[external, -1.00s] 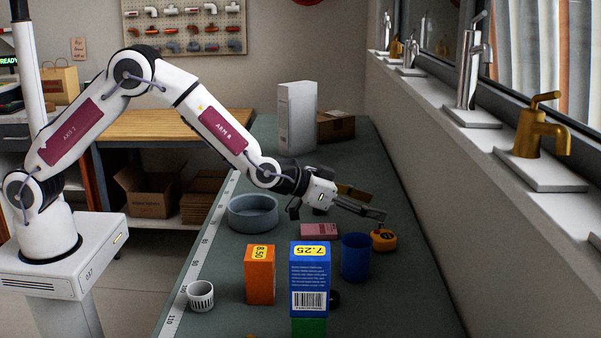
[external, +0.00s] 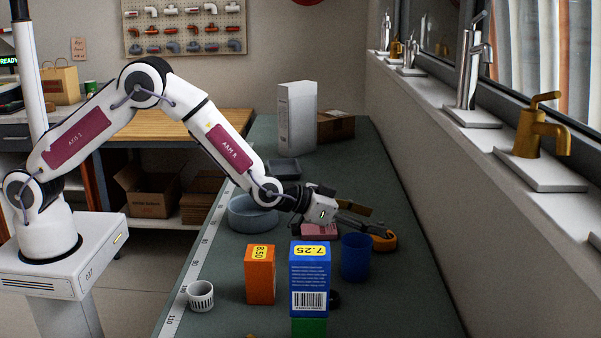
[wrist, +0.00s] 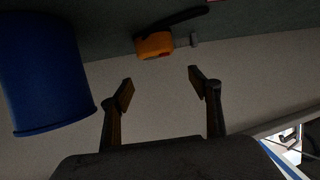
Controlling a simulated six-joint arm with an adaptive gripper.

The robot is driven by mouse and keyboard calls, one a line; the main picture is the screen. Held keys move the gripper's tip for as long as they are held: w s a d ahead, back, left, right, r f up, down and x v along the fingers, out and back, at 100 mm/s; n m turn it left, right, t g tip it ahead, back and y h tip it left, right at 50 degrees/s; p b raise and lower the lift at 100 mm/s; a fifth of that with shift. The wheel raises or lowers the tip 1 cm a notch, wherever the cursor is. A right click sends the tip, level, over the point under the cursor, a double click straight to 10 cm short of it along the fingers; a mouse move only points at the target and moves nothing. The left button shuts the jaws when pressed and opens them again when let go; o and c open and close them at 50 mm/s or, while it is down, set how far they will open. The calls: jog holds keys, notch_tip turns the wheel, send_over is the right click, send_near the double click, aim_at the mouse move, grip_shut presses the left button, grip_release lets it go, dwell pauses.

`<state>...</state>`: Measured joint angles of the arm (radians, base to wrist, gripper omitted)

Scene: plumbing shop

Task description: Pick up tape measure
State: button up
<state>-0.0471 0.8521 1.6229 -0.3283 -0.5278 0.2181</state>
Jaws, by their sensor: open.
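The orange and black tape measure (external: 384,241) lies on the green bench top behind the blue cup, at the right side. In the wrist view the tape measure (wrist: 155,45) shows its orange side, beyond the fingertips and slightly left of the middle between them. My gripper (external: 388,228) is low over the bench with its fingers pointing right, close to the tape measure and partly hiding it in the external view. In the wrist view my gripper (wrist: 160,84) is open, with nothing between its fingers.
A blue cup (external: 355,258) stands just in front of the tape measure and at left in the wrist view. A pink box (external: 318,231) lies under my gripper. Blue (external: 310,275) and orange (external: 260,274) boxes stand nearer. The wall (external: 425,190) is close on the right.

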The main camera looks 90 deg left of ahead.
jog(key=shift+f, duration=0.1)
dwell(0.3)
jog(key=shift+w+f, duration=0.1)
jog(key=shift+f, duration=1.7)
jog(key=shift+x, duration=1.35)
jog(key=shift+r, duration=0.1)
jog(key=shift+c, duration=0.4)
jog(key=c, duration=1.3)
jog(key=shift+w+r, duration=0.1)
jog(key=shift+c, duration=0.3)
jog(key=shift+r, duration=0.1)
notch_tip(320, 180, up, 10)
